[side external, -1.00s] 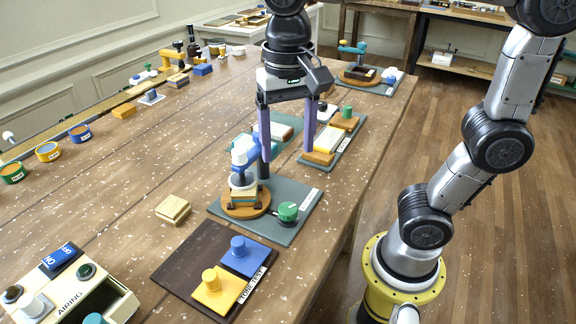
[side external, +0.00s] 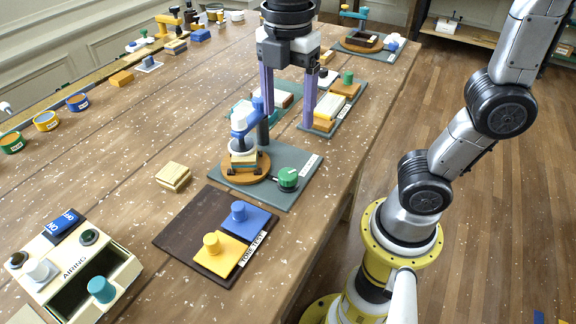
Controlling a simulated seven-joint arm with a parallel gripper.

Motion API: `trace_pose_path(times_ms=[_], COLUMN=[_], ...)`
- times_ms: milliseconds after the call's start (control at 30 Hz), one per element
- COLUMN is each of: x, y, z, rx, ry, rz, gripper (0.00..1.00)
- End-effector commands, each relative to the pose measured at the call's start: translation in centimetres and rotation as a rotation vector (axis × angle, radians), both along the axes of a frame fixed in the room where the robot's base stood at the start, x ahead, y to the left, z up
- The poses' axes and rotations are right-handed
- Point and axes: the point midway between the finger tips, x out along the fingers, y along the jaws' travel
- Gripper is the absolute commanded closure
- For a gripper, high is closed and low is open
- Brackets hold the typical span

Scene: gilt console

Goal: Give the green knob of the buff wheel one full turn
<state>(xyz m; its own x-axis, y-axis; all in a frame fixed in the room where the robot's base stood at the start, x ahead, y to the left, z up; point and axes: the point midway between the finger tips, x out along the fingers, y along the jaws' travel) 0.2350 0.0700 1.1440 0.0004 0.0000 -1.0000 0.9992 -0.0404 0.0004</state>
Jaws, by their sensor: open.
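The green knob (side external: 287,178) stands on the front right part of a dark grey-green base plate (side external: 303,158). On the same plate is an orange-brown disc (side external: 232,176) carrying a small stacked block, with a blue and white upright press-like part (side external: 240,122) over it. I cannot tell exactly which part is the buff wheel. My gripper (side external: 286,138) points down with its two purple fingers wide apart and nothing between them. It hangs above and behind the green knob, apart from it. Its left finger overlaps the blue part in the picture; I cannot tell whether they touch.
A dark board (side external: 180,225) with blue and yellow knobbed blocks lies in front, near an open cream box (side external: 72,260). A tan block (side external: 173,176) lies left of the plate. Another plate with a green knob (side external: 347,77) stands behind. Table between is mostly clear.

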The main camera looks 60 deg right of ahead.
Motion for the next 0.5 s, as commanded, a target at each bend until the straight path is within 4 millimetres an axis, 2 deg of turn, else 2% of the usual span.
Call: trace_pose_path(times_ms=[100, 200, 367, 500], x=[0.0, 0.0, 0.0, -0.1], y=[0.0, 0.0, 0.0, 0.0], z=[0.0, 0.0, -0.5, -2.2], rx=[0.0, 0.0, 0.0, -0.001], ry=[0.0, 0.0, 0.002, 0.005], rz=[0.172, 0.261, 0.307, 0.305], gripper=[0.24, 0.24, 0.24, 0.24])
